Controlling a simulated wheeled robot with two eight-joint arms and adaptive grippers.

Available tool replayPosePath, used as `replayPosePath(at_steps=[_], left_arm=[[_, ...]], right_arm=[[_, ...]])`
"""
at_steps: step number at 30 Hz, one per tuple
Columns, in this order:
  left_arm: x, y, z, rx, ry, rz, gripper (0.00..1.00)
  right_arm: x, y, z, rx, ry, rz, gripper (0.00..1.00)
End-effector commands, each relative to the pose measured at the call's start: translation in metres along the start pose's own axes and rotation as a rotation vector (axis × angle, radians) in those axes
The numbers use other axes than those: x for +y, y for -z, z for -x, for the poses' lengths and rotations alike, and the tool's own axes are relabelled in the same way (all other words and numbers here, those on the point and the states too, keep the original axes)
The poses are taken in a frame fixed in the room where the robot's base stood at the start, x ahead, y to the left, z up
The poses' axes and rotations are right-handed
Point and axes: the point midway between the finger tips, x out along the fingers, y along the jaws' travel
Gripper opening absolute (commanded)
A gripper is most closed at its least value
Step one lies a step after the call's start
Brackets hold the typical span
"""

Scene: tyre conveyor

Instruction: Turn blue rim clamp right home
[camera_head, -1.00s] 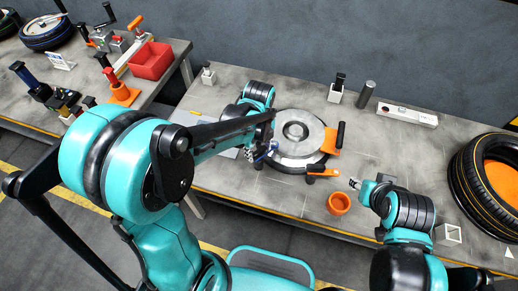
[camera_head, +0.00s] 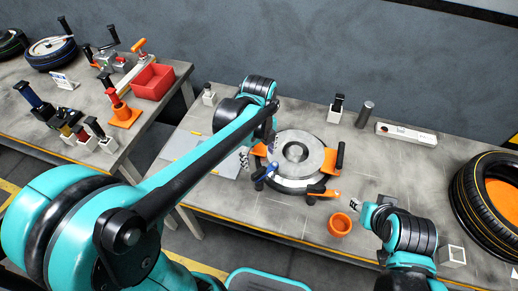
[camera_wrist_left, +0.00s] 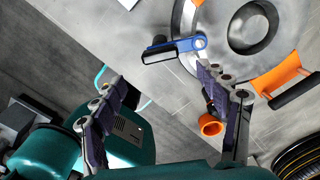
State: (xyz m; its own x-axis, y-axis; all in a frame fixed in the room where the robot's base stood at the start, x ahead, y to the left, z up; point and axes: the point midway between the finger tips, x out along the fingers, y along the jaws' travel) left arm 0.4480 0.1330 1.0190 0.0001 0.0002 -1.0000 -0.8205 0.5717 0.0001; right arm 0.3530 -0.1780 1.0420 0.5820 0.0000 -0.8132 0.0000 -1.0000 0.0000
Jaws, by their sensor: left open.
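The blue rim clamp (camera_head: 263,173) sits at the lower left edge of the grey wheel rim (camera_head: 315,150). In the left wrist view the clamp is a blue lever (camera_wrist_left: 187,46) with a black handle, lying over the rim's edge. My left gripper (camera_head: 256,152) is beside the rim's left side, partly hidden by its own arm. In the left wrist view its two fingers (camera_wrist_left: 162,78) are wide apart and empty, with the clamp beyond their tips. My right gripper (camera_head: 350,204) is right of the front orange clamp (camera_head: 318,192); its jaw opening is too small to judge.
Another orange clamp (camera_head: 332,160) with a black handle is on the rim's right. An orange cup (camera_head: 340,225) stands in front. A large tyre (camera_head: 490,195) lies at the right. A white block (camera_head: 405,135) and dark cylinder (camera_head: 365,114) stand behind the rim.

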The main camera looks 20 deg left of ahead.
Motion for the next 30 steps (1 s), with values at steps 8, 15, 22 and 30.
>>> replayPosePath(at_steps=[8,15,22,30], left_arm=[[0.000,0.000,0.035,0.000,0.000,0.000,0.74],[0.000,0.000,0.037,0.000,0.000,0.000,0.74],[0.000,0.000,0.037,0.000,0.000,0.000,0.74],[0.000,0.000,0.037,0.000,0.000,0.000,0.74]], right_arm=[[0.000,0.000,0.000,0.000,0.000,0.000,0.40],[0.000,0.000,0.000,0.000,0.000,0.000,0.40],[0.000,0.000,0.000,0.000,0.000,0.000,0.40],[0.000,0.000,0.000,0.000,0.000,0.000,0.40]])
